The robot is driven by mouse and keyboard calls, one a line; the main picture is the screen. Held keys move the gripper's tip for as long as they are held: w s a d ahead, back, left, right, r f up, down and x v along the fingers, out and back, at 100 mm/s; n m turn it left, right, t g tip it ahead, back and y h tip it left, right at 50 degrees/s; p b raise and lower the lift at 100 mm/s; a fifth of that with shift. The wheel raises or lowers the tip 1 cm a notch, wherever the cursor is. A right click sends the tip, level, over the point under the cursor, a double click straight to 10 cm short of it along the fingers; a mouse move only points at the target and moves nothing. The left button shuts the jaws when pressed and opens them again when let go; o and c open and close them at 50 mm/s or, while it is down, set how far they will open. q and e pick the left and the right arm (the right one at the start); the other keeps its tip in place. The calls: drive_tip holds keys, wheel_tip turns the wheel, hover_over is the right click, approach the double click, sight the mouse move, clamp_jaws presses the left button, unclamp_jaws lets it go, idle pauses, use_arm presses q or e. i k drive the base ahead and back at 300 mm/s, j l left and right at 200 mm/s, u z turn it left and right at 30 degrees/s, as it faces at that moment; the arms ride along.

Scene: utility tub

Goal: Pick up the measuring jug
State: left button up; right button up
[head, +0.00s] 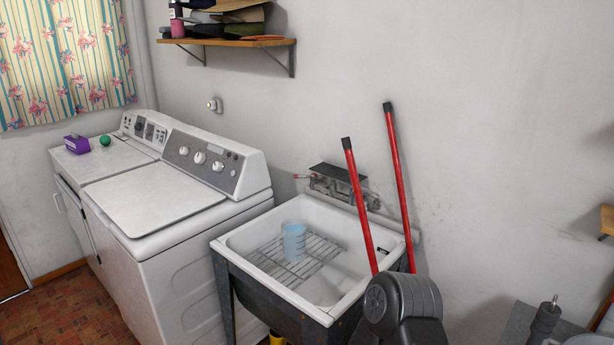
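The measuring jug (293,241) is a light blue, see-through cup shape. It stands upright on a wire rack (318,252) inside the white utility tub (232,243), left of the tub's middle. Neither of my grippers shows in the head view, and nothing is seen touching the jug.
Two red poles (392,150) with black ends rise at the tub's right side, one crossing its right rim. A tap unit (335,184) with a dark top stands at the tub's back. A white washing machine (160,205) stands to the left. A wall shelf (235,42) hangs above.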

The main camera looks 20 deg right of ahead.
sight(294, 236)
drive_tip(key=j+z, duration=0.1)
drive_tip(key=z, duration=0.25)
drive_tip(key=j+z, duration=0.1)
drive_tip(key=z, duration=0.25)
drive_tip(key=k+j+z, duration=0.1)
drive_tip(key=z, duration=0.3)
drive_tip(key=l+z, duration=0.1)
drive_tip(key=z, duration=0.4)
drive_tip(key=l+z, duration=0.1)
drive_tip(key=z, duration=0.4)
drive_tip(key=i+z, duration=0.1)
drive_tip(key=z, duration=0.4)
drive_tip(key=u, duration=2)
drive_tip(key=i+j, duration=0.1)
drive_tip(key=i, duration=0.35)
drive_tip(key=i+j, duration=0.15)
drive_tip(key=i, duration=0.35)
drive_tip(key=i+j, duration=0.1)
drive_tip(key=i, duration=0.35)
